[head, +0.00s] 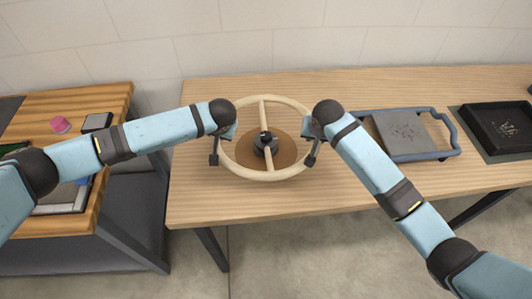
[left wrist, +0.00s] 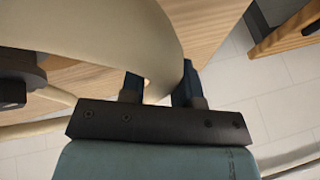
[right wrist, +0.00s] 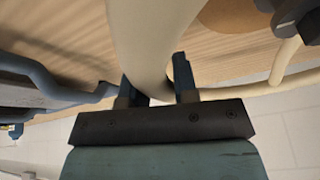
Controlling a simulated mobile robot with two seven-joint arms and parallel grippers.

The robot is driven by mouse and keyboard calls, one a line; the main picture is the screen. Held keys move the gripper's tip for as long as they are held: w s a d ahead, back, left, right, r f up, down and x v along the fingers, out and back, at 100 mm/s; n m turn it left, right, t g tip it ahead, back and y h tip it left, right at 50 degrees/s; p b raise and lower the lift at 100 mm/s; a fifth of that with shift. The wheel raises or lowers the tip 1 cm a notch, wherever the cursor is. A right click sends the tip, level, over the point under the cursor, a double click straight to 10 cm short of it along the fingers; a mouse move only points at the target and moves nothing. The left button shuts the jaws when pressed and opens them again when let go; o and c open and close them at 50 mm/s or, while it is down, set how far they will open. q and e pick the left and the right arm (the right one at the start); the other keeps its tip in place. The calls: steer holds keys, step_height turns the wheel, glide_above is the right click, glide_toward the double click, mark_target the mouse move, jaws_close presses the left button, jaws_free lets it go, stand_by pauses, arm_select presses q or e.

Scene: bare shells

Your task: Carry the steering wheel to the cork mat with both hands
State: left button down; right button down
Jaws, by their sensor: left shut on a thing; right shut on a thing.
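The steering wheel (head: 265,176) is a cream ring with spokes and a dark hub, seen in the head view over the middle table. The cork mat (head: 285,152) is a round brown disc on the table, seen through the ring below the hub. My left gripper (head: 216,155) is shut on the left side of the rim; the cream rim (left wrist: 120,30) passes between its fingers in the left wrist view. My right gripper (head: 312,155) is shut on the right side of the rim, also seen in the right wrist view (right wrist: 158,85). I cannot tell whether the wheel touches the mat.
To the right on the wooden table (head: 220,205) are a blue-framed tray (head: 440,155) holding a grey panel and a black tray (head: 495,128). A second wooden table (head: 100,100) at left holds a pink object (head: 60,124) and a dark box (head: 97,122). The table front is clear.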

arm_select(q)
steer(key=shift+a+f+b, duration=0.3)
steer(key=shift+f+b, duration=0.15)
steer(key=shift+f, duration=0.25)
arm_select(e)
steer(key=shift+w+d+f, duration=0.2)
steer(key=shift+d+f, duration=0.15)
steer(key=shift+f, duration=0.25)
arm_select(q)
steer(key=c, duration=1)
jaws_free()
steer(key=shift+r, duration=0.15)
arm_select(e)
steer(key=c, duration=1)
jaws_free()
steer(key=shift+s+r, duration=0.1)
steer(key=shift+r, duration=0.05)
arm_select(q)
steer(key=shift+o, duration=0.8)
steer(key=shift+s, duration=0.1)
arm_select(e)
steer(key=shift+o, duration=0.6)
steer(key=shift+a, duration=0.1)
arm_select(q)
steer(key=shift+d+r, duration=0.1)
steer(key=shift+d, duration=0.05)
arm_select(e)
steer(key=shift+s+a, duration=0.1)
